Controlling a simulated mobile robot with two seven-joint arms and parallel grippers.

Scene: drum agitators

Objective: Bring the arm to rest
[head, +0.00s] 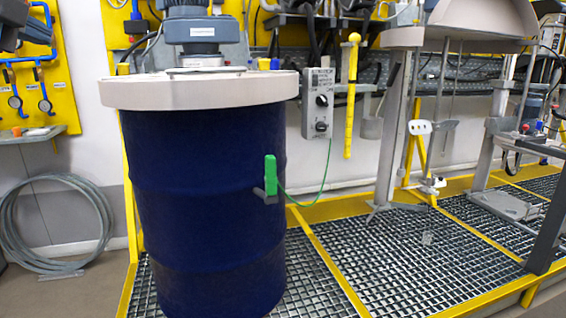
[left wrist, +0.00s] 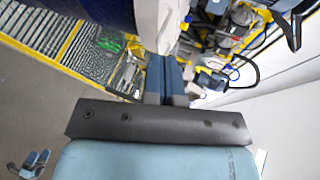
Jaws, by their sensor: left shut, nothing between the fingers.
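My left gripper (head: 38,29) shows at the top left corner of the head view, raised and well left of the blue drum (head: 205,210). In the left wrist view its two blue-grey fingers (left wrist: 166,66) lie together with nothing between them. The drum stands upright on the grating with a pale lid (head: 130,92) and a grey-blue agitator motor (head: 197,30) on top. A green clamp (head: 270,176) grips the drum's side, with a thin green cable running to a grey control box (head: 318,103).
A yellow-framed metal grating (head: 380,255) lies under the drum and other agitator stands (head: 390,140). A coiled hose (head: 55,225) leans by the left wall. A shelf (head: 30,134) and yellow gauge panel (head: 40,85) are behind the left gripper. Bare floor (left wrist: 40,110) shows left in the wrist view.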

